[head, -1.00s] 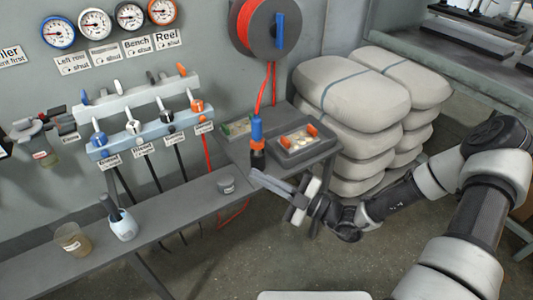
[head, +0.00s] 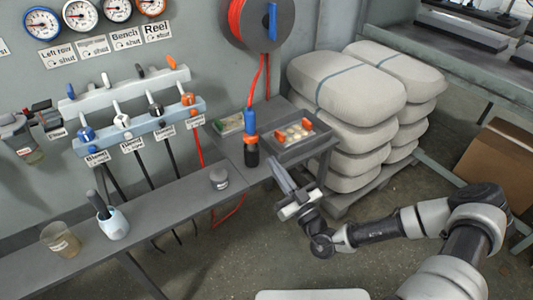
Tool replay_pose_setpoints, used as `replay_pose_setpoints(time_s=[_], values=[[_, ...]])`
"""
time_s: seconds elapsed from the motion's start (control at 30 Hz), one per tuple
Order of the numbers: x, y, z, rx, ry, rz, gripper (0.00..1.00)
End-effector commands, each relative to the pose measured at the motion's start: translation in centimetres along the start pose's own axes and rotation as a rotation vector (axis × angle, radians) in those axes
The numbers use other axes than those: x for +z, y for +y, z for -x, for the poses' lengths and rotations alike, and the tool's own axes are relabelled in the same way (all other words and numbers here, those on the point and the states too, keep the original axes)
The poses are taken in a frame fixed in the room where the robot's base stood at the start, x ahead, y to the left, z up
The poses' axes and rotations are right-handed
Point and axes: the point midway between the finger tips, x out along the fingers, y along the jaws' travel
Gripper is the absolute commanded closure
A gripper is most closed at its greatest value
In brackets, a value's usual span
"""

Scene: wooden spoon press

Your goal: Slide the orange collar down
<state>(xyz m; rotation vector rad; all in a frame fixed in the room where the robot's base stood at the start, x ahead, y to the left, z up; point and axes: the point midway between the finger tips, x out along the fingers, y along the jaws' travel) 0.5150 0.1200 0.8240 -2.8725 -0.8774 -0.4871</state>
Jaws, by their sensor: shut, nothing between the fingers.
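The orange collar (head: 251,137) is a short ring between a blue upper part (head: 250,120) and a black lower part (head: 251,157) of an upright fitting. The fitting stands at the edge of the grey bench, left of a grey tray. A red hose seems to run up from its blue top. My gripper (head: 275,166) is right of and a little below the collar in the picture, its fingers pointing up and left. The fingers are shut and empty. They appear apart from the collar; the exact depth gap is hard to tell.
The grey tray (head: 292,141) with orange clips is just behind my fingers. Stacked pale sacks (head: 347,85) stand behind on the right. A hose reel (head: 250,22) hangs above.

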Motion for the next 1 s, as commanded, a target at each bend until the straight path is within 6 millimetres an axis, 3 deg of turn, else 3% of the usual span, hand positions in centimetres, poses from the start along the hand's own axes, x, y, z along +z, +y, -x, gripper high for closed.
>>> replay_pose_setpoints(time_s=[0.3,0.5,1.0], values=[[0.1,-0.1,-5.6,-0.004,0.002,0.002,1.00],[0.0,-0.1,-8.3,-0.002,0.002,0.002,1.00],[0.1,-0.1,-9.1,-0.001,0.001,0.001,1.00]])
